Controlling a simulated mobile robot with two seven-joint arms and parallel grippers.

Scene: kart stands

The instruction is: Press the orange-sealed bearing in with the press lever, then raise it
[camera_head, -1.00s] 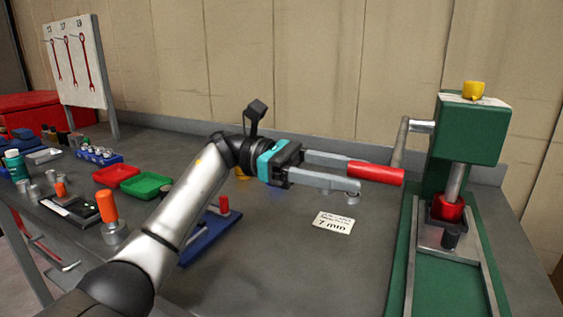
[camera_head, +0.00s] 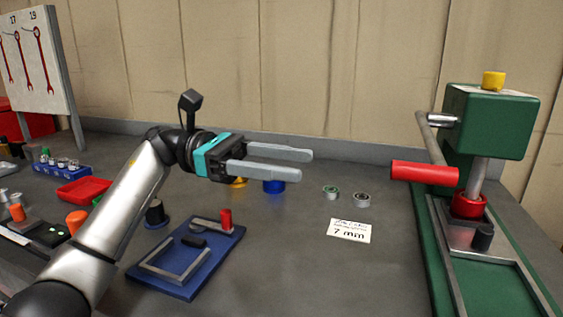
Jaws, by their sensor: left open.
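The green press (camera_head: 490,120) stands at the right, with a yellow cap on top. Its lever (camera_head: 432,138) ends in a red handle (camera_head: 425,173) that points left and lies about level. The ram (camera_head: 477,178) reaches down to a red piece (camera_head: 468,205) on the press plate. I cannot make out an orange-sealed bearing; anything under the ram is hidden. My left gripper (camera_head: 309,164) is open and empty, left of the red handle and clear of it. My right gripper is not in view.
A green-centred bearing (camera_head: 331,192) and a grey one (camera_head: 362,200) lie on the bench behind a "7 mm" card (camera_head: 349,230). A blue fixture (camera_head: 205,255) with a red knob is at the front left.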

